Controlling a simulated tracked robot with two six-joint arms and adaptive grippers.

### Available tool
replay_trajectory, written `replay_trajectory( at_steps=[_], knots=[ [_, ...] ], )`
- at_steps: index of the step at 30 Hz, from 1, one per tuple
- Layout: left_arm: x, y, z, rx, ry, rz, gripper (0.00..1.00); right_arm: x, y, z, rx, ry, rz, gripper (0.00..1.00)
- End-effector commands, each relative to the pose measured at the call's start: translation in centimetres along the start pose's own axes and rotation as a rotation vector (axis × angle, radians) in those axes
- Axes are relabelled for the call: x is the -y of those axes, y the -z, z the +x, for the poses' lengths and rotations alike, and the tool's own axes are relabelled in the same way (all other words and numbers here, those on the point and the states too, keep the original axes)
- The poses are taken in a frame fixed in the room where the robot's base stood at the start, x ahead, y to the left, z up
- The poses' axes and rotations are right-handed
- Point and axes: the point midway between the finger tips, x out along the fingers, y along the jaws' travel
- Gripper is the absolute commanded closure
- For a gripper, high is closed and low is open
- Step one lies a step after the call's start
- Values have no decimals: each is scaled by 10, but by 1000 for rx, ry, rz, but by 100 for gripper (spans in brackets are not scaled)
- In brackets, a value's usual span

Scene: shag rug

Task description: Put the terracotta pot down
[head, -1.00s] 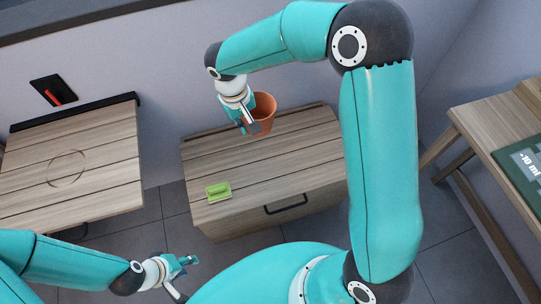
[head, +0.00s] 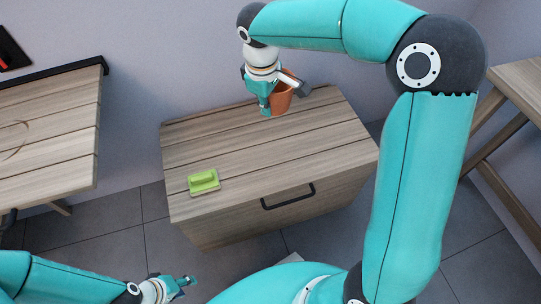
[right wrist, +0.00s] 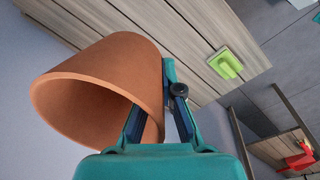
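The terracotta pot (head: 283,99) is at the back edge of the wooden chest top (head: 235,150) in the head view. In the right wrist view the pot (right wrist: 100,80) fills the left side, its open mouth turned toward the lower left. My right gripper (head: 279,95) is shut on the pot's wall, with fingers (right wrist: 158,115) on either side of it. I cannot tell whether the pot's base touches the chest top. My left gripper (head: 187,282) is empty, low and in front of the chest; its finger gap is too small to judge.
A green block-like item (head: 204,181) lies at the front left of the chest top; the middle of the top is clear. A dark handle (head: 288,197) is on the chest front. Another wooden table (head: 50,130) stands at left, and a wooden stand (head: 500,150) at right.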

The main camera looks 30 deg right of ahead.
Motion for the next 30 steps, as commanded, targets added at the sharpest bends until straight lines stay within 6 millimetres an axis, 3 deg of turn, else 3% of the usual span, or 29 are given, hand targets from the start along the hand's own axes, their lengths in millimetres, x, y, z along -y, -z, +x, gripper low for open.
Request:
replay_trajectory(
  at_steps=[1, 6, 14, 24, 30],
  knots=[
    [10, 0, 28, 0, 0, 0, 60, -2, -4, 23, -7, -2, -25, 100],
    [20, 1, 56, -1, 0, 0, 60, -8, -13, 38, -16, -3, -104, 100],
    [26, 1, 71, -1, 0, 0, 60, -10, -18, 55, -16, -3, -147, 100],
    [38, 1, 105, -1, 0, 0, 60, 0, -18, 141, -14, -1, -146, 100],
    [42, 1, 117, 0, 0, 0, 60, 4, -18, 175, -16, -2, -145, 100]
  ],
)
